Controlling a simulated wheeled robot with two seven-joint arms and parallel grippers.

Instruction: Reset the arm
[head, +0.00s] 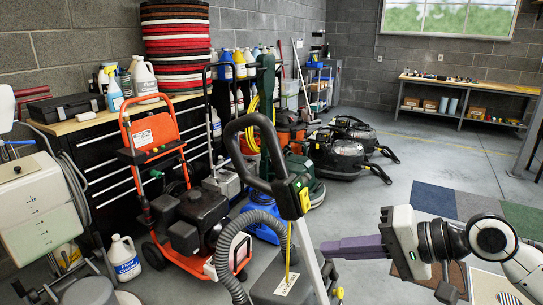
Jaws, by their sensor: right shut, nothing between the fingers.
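My right gripper (328,250) comes in from the lower right with its purple-grey fingers pointing left. The fingers are shut with nothing between them. It is above the floor, with the grey upright tube of a floor machine just to the left of its tips in the picture. My right arm (492,238) stretches in from the right edge. My left gripper is not in view. A tall stack of red, black and white buffer pads (176,48) stands on the workbench at the upper left, far from my right gripper.
A black-handled machine (283,190) with a grey hose and an orange wheeled machine (165,190) crowd the left and middle. The workbench (75,122) holds bottles and a black case. Carpet samples (434,199) lie on the floor at right. The floor behind them is clear.

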